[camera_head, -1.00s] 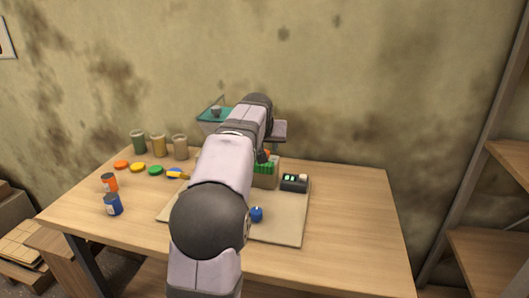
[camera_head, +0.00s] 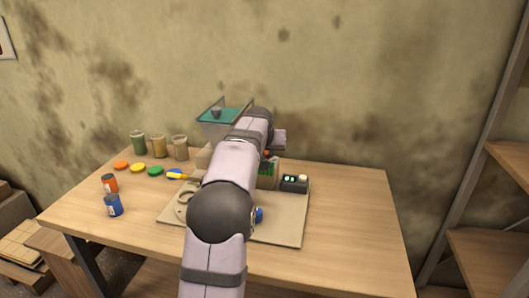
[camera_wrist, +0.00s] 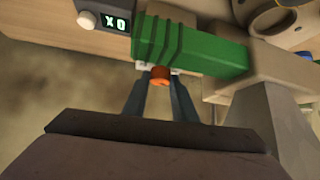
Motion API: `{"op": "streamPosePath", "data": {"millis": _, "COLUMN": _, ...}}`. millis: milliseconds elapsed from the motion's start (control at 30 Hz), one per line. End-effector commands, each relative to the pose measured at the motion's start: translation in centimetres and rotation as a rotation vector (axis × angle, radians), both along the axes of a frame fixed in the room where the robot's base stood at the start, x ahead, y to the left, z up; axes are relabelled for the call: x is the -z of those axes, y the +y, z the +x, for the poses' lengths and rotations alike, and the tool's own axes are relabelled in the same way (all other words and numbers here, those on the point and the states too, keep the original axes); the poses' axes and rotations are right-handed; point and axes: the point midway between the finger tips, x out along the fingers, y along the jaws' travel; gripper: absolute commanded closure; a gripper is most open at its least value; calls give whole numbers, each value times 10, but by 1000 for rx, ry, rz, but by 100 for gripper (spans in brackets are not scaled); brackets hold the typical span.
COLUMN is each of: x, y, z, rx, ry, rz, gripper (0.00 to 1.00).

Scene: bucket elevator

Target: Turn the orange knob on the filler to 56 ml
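The orange knob (camera_wrist: 160,76) shows in the wrist view just below the green ribbed part (camera_wrist: 190,45). My gripper (camera_wrist: 161,80) has one finger on each side of the knob, and narrow gaps seem to show beside it. No firm contact is visible. In the head view a small bit of the orange knob (camera_head: 267,153) shows beside my arm, which hides my gripper and much of the machine. I cannot read any scale or pointer for the knob. A small dark display box (camera_wrist: 113,22) with lit characters stands near the green part; it also shows in the head view (camera_head: 290,183).
A hopper with a teal top (camera_head: 222,115) stands at the back. Jars (camera_head: 158,145), coloured discs (camera_head: 138,167), a yellow-handled tool (camera_head: 175,176) and an orange can (camera_head: 110,183) and a blue can (camera_head: 113,205) are at the left. The table's right side (camera_head: 350,220) is clear.

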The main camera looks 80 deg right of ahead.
Motion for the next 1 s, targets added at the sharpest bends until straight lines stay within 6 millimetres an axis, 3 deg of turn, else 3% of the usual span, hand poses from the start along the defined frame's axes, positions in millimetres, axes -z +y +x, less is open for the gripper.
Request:
{"op": "streamPosePath", "data": {"millis": 933, "x": 1, "y": 0, "z": 2, "rx": 132, "ry": 0, "rz": 2, "gripper": 97}}
{"op": "streamPosePath", "data": {"millis": 967, "x": 1, "y": 0, "z": 2, "rx": 132, "ry": 0, "rz": 2, "gripper": 68}}
{"op": "streamPosePath", "data": {"millis": 1000, "x": 1, "y": 0, "z": 2, "rx": 132, "ry": 0, "rz": 2, "gripper": 58}}
